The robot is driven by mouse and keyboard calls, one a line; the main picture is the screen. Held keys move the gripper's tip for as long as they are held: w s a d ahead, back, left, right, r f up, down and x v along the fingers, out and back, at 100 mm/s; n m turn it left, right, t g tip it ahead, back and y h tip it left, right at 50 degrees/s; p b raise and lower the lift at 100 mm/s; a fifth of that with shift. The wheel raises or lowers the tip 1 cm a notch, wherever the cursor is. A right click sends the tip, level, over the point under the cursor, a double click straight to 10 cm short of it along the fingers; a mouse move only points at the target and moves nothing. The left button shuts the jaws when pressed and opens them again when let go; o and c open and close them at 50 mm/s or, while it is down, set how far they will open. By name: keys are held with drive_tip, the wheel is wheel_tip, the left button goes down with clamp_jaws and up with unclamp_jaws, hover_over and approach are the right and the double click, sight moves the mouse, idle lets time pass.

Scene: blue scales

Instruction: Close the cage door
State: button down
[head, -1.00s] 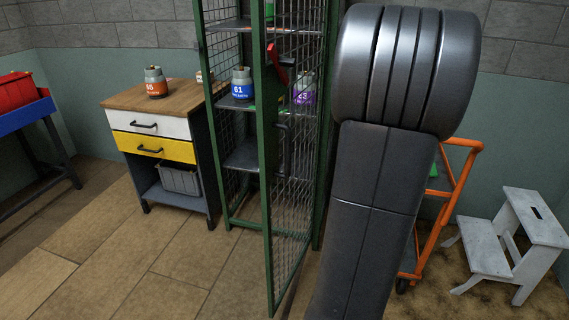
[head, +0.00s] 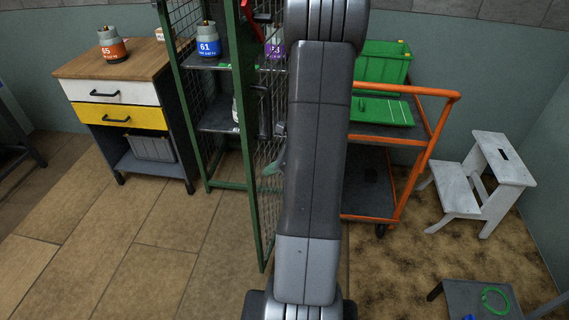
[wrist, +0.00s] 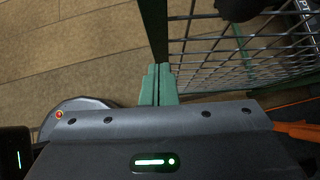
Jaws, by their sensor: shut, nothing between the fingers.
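The cage door (head: 249,190) is a green frame with wire mesh, standing swung out from the green cage (head: 188,110). A red handle shows near its top, and my arm hides part of the door. My gripper (head: 272,168) is beside the door on its right, its teal fingertips close to the mesh. In the wrist view, the shut, empty fingers (wrist: 158,85) point at the door's green frame post (wrist: 153,30), with mesh to the right. I cannot tell whether they touch it.
Left of the cage stands a drawer cabinet (head: 105,75) with an orange-labelled canister on top. An orange cart (head: 425,140) with a green crate is right of my arm. A white step stool (head: 480,190) is farther right. The floor in front of the cabinet is clear.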

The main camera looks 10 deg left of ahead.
sight(253, 171)
drive_tip(key=shift+w+a+r, duration=0.1)
drive_tip(key=shift+w+a, duration=0.05)
drive_tip(key=shift+a, duration=0.65)
drive_tip(key=shift+w+a+r, duration=0.1)
drive_tip(key=shift+a, duration=0.65)
